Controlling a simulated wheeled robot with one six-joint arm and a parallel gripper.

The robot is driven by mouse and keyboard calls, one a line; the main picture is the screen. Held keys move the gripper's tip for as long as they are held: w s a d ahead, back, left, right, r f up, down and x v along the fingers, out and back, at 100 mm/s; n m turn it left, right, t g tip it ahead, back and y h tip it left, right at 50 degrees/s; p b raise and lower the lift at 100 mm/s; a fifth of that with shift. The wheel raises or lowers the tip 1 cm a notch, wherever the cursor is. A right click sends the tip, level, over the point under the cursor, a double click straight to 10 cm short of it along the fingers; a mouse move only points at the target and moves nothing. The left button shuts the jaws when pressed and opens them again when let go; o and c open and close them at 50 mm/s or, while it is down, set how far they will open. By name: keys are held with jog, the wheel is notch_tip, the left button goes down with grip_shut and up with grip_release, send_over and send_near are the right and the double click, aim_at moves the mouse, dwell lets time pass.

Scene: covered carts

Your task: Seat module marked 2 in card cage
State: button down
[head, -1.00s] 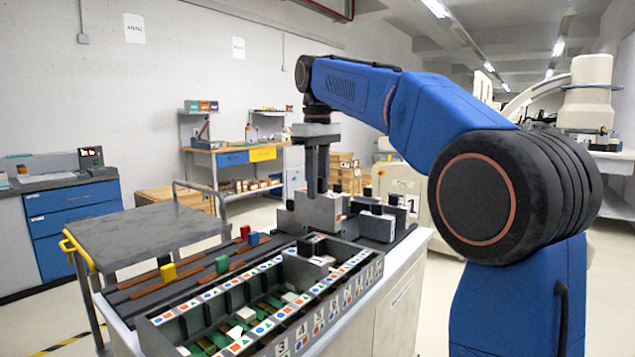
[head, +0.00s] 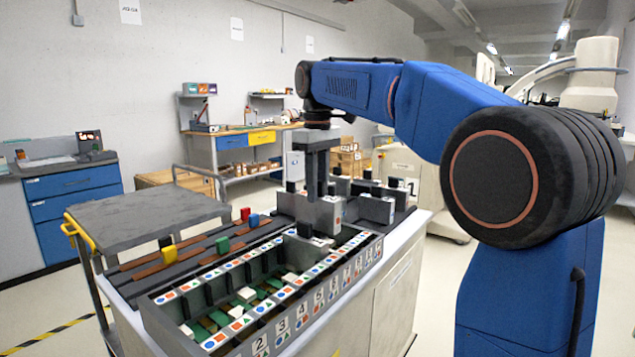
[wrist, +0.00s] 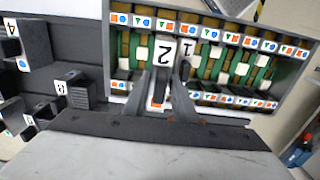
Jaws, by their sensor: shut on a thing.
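My gripper (head: 319,190) points down and is shut on a grey module (head: 322,212) at the far end of the card cage (head: 262,335). In the wrist view my gripper (wrist: 168,88) shows with a white label marked 2 (wrist: 165,52) just beyond its fingers. This label appears to be on the held module. A label marked 1 (wrist: 187,48) is close beside it. The cage is a long grey box with numbered slots and coloured symbols along its rims. A dark block with a black handle (head: 312,238) stands in its far end. The held module's lower end is partly hidden.
Other grey modules (head: 377,208) stand on the cart right of the held one; the wrist view shows ones marked 4 (wrist: 35,42) and 3 (wrist: 78,88). Brown strips with yellow (head: 168,252), green, blue and red tabs lie left of the cage. A grey-topped trolley (head: 150,215) stands behind.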

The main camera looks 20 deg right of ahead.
aim_at(318, 221)
jog(key=shift+f, duration=4.35)
jog(key=c, duration=1.4)
grip_release()
notch_tip(318, 221, up, 17)
jog(key=shift+r, duration=0.2)
jog(key=shift+s, duration=0.1)
jog(key=s+d+f+m+t, duration=0.1)
jog(key=s+d+f+m, duration=0.1)
jog(key=s+f, duration=0.9)
jog(key=s+d+f+m+t, duration=0.2)
jog(key=s+f, duration=0.9)
jog(key=f, duration=0.1)
jog(key=s+d+f+m+t, duration=0.1)
jog(key=s+d+f+m, duration=0.2)
jog(key=s+f, duration=0.8)
jog(key=shift+s+f+t, duration=0.15)
jog(key=shift+f+t, duration=0.2)
jog(key=shift+t, duration=0.05)
